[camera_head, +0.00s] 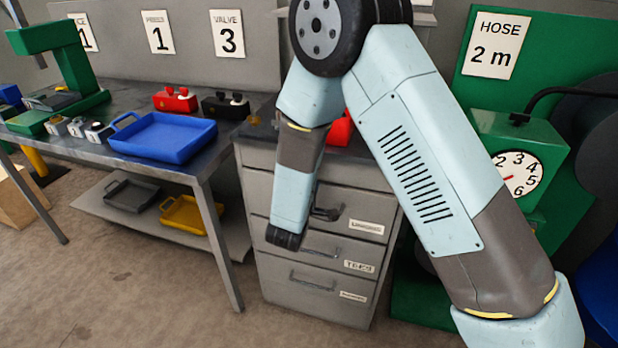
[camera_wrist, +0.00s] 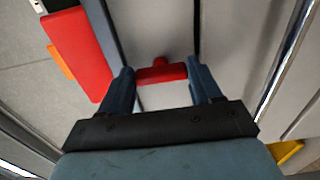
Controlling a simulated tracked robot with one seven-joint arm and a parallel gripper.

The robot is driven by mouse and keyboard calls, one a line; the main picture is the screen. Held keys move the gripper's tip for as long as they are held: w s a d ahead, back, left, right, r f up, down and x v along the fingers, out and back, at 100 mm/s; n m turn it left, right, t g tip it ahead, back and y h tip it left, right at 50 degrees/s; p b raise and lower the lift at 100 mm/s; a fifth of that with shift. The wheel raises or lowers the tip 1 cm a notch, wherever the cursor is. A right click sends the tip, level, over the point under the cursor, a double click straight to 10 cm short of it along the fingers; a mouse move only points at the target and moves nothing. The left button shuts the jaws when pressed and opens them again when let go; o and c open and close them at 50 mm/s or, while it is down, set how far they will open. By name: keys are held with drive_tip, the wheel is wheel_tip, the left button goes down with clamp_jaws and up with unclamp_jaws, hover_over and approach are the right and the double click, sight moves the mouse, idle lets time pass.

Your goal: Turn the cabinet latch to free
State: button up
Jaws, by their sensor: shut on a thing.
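The cabinet (camera_head: 350,250) is grey, with several labelled drawers, and stands in the middle of the head camera view. The latch (camera_wrist: 162,73) is a small red bar with a short stub, seen in the wrist view against a grey face. It lies crosswise between the two dark blue fingers of my gripper (camera_wrist: 162,80), which is shut on it. Its turned position against any marking cannot be read. In the head camera view my arm hangs in front of the cabinet, and I cannot make out the latch or fingertips there.
A bench with a blue tray (camera_head: 165,137) stands left of the cabinet. A green hose stand with a dial (camera_head: 519,173) is close on its right. In the wrist view, a red block (camera_wrist: 78,50) is left of my fingers and a shiny bar (camera_wrist: 288,60) is at right.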

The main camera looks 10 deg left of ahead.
drive_tip(key=shift+s+d+f, duration=0.15)
drive_tip(key=shift+f, duration=0.15)
drive_tip(key=o, duration=1.1)
drive_tip(key=shift+r, duration=0.1)
drive_tip(key=shift+c, duration=0.2)
drive_tip(key=shift+r, duration=0.1)
drive_tip(key=s+a, duration=0.1)
drive_tip(key=s, duration=1.2)
drive_tip(key=shift+s, duration=0.25)
drive_tip(key=shift+m, duration=0.3)
